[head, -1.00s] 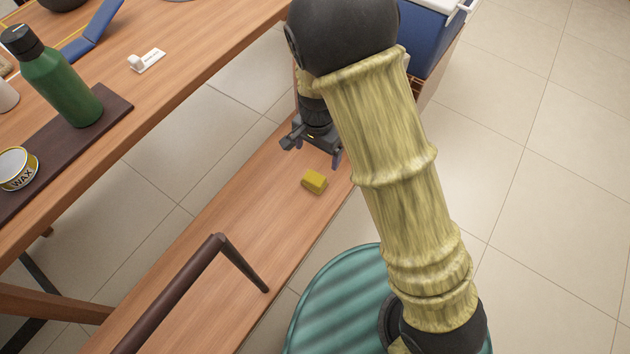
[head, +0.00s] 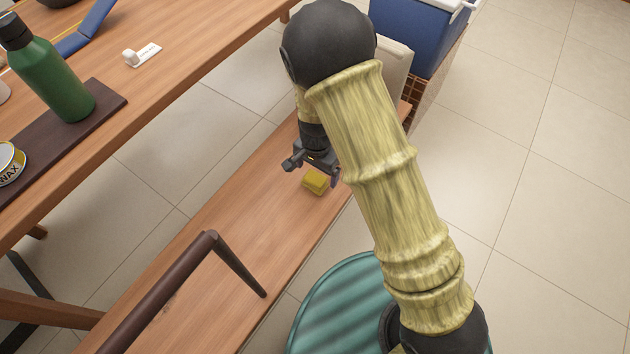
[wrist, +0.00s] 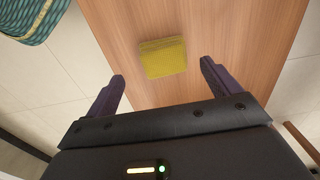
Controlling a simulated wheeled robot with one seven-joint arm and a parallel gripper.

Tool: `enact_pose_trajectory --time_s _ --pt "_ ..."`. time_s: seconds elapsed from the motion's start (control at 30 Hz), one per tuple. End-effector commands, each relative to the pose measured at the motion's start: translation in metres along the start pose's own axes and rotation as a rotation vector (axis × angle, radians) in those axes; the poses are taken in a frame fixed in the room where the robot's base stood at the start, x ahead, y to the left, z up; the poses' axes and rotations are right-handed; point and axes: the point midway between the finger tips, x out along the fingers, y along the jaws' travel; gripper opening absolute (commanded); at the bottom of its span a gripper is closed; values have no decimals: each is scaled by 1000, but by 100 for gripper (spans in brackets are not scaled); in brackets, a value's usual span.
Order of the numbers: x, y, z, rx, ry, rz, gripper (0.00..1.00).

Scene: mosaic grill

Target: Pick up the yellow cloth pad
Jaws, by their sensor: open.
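The yellow cloth pad (head: 316,183) is a small block lying on the wooden bench (head: 240,215). In the wrist view the pad (wrist: 163,57) lies ahead of my fingers, roughly between their lines and slightly left of centre. My gripper (head: 312,172) is open and empty, close to the pad on its far side in the head view. In the wrist view its two dark fingers (wrist: 162,78) are spread wide, apart from the pad. Whether the fingertips are above the pad or level with it is hard to tell.
A dark handle-like bar (head: 165,290) rises at the bench's near end. A table at left holds a green bottle (head: 50,75) and a wax tin (head: 10,163). A blue cooler (head: 415,35) stands behind my arm. The bench around the pad is clear.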

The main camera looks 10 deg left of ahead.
Motion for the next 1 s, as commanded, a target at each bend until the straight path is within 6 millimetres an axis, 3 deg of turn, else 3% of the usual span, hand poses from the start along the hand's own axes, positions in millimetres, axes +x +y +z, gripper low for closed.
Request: enact_pose_trajectory --time_s 0.3,0.9,1.0 --pt "46 -4 0 -2 -1 1 89" --pt "48 -5 0 -2 0 0 89" --pt "48 -5 0 -2 0 0 69"
